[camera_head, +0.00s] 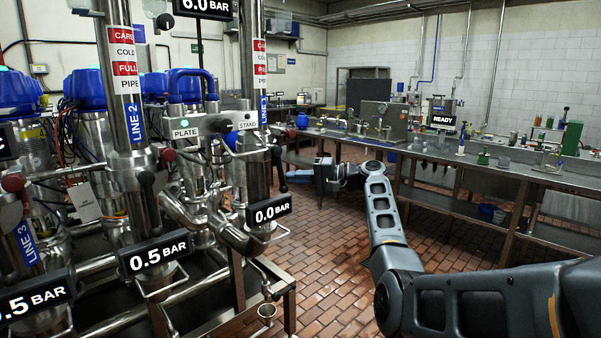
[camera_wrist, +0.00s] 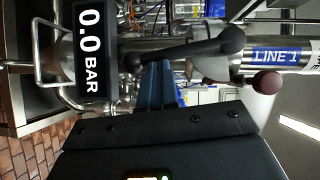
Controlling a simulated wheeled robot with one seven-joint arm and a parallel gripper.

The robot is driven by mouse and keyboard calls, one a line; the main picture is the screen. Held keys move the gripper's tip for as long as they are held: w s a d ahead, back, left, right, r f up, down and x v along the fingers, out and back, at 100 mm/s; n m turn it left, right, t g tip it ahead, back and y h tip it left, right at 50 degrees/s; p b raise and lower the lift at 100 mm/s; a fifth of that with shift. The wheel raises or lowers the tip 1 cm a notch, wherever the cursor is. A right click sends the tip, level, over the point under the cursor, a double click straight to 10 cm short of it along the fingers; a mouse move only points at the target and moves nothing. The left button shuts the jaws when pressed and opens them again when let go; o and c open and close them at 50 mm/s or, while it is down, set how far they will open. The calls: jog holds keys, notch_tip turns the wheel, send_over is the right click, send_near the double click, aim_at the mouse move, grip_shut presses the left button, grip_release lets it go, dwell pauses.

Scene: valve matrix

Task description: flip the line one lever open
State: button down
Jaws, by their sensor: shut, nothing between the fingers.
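The line one lever (camera_head: 279,168) is a black handle hanging down along the LINE 1 pipe, above its 0.0 BAR display (camera_head: 270,212). In the wrist view, which is turned sideways, the lever (camera_wrist: 185,50) crosses the picture between the display (camera_wrist: 90,50) and the blue LINE 1 label (camera_wrist: 276,56). My gripper (camera_head: 322,176) is to the right of the lever in the head view. In the wrist view its dark blue fingers (camera_wrist: 156,84) are shut and empty, with their tips beside the lever's middle. I cannot tell whether they touch it.
A dark red knob (camera_wrist: 267,82) sits close to the lever, on the label side. Lines 2 and 3 stand to the left with their own levers and displays, line 2 showing 0.5 BAR (camera_head: 155,254). A long workbench (camera_head: 450,155) runs along the right; tiled floor is open between.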

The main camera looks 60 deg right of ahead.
jog(key=shift+w+a+f+m+t, duration=0.15)
jog(key=shift+a+m+t, duration=0.15)
jog(key=shift+a+m, duration=0.15)
jog(key=shift+w+a+f+m+t, duration=0.1)
jog(key=shift+a+f+m+t, duration=0.05)
jog(key=shift+a+m+t, duration=0.25)
